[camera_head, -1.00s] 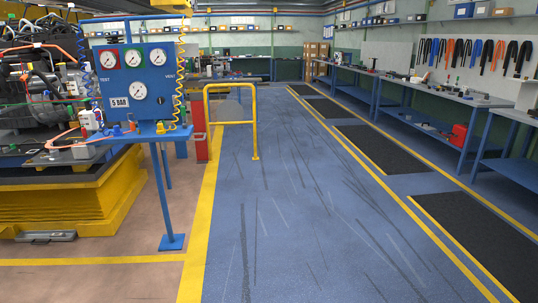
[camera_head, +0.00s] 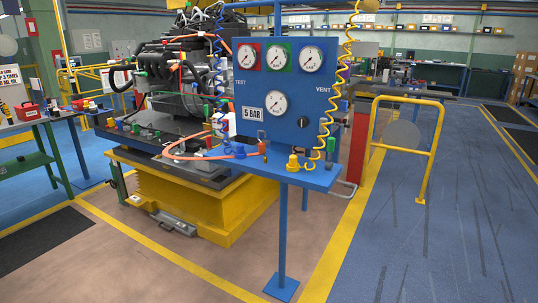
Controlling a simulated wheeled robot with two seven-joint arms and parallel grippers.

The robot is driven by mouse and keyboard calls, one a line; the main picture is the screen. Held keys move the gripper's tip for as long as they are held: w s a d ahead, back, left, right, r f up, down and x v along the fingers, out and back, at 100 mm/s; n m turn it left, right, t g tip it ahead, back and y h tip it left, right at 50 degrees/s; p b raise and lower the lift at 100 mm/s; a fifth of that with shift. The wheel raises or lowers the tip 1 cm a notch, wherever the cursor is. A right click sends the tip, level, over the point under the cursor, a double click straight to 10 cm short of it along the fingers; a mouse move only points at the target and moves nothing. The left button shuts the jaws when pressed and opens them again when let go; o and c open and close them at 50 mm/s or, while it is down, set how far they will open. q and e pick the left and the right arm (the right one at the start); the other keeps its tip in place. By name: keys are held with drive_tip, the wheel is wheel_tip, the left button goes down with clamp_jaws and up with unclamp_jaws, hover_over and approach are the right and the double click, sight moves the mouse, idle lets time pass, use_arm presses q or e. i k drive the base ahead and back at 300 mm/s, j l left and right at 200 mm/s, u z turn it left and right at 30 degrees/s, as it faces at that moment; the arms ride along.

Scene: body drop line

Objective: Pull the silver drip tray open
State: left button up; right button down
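The silver drip tray (camera_head: 173,223) shows as a low, flat grey piece on the floor at the foot of the yellow lift (camera_head: 232,208). A dark handle-like part is on top of it. It lies against the lift's near side, and any part of it under the lift is hidden. Neither of my grippers is in view.
A blue gauge panel (camera_head: 285,90) on a blue stand with a foot plate (camera_head: 282,287) stands right of the lift. An engine (camera_head: 190,75) sits above the lift. A dark mat (camera_head: 40,240) lies at the left. The brown floor before the tray is clear.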

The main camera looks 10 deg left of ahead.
sight(166, 219)
drive_tip(key=i+u, duration=0.9)
drive_tip(key=u, duration=0.15)
